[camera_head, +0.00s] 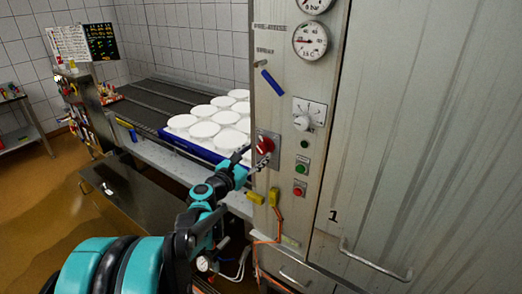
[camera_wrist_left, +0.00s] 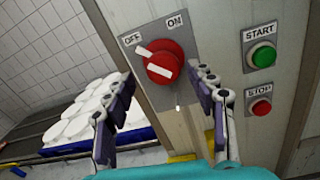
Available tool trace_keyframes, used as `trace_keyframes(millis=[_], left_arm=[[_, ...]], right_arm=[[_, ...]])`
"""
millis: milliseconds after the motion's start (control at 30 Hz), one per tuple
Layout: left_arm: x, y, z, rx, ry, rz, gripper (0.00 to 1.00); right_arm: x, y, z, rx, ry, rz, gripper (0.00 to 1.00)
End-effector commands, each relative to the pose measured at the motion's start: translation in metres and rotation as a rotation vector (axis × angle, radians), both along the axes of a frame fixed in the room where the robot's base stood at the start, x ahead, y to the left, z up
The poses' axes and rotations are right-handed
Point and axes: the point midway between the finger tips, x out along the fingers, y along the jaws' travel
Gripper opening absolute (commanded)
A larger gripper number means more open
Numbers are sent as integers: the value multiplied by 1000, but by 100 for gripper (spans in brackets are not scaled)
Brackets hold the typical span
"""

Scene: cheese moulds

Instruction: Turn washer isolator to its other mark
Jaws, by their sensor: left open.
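The washer isolator is a red rotary knob (camera_wrist_left: 164,60) on a grey plate (camera_wrist_left: 190,54) marked OFF at upper left and ON at upper right. White bars mark the knob, and its white end points toward OFF. In the head view the red knob (camera_head: 265,145) is on the steel cabinet's left side. My left gripper (camera_wrist_left: 163,103) is open and empty, with one finger either side below the knob in the wrist view. It also shows in the head view (camera_head: 254,161), close to the knob; contact cannot be told. My right gripper is not in view.
A green START button (camera_wrist_left: 263,56) and red STOP button (camera_wrist_left: 261,107) are right of the isolator. A white dial (camera_head: 301,122) and gauges (camera_head: 310,41) are above. White moulds (camera_head: 203,130) lie left on a conveyor (camera_head: 158,103). A door handle (camera_head: 375,262) protrudes lower right.

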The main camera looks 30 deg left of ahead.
Motion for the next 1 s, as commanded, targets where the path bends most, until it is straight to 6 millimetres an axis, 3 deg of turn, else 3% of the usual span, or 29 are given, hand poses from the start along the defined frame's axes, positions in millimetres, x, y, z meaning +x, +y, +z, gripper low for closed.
trace_keyframes(millis=[200, 533, 733, 1000], left_arm=[[25, -2, 0, 2, 0, -2, 56], [29, -2, 0, 2, 0, -1, 56], [29, -2, 0, 2, 0, -1, 6], [29, -2, 0, 16, 0, -1, 6]], right_arm=[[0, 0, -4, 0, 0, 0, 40], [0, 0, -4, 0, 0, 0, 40], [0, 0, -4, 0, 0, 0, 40], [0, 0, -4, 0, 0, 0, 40]])
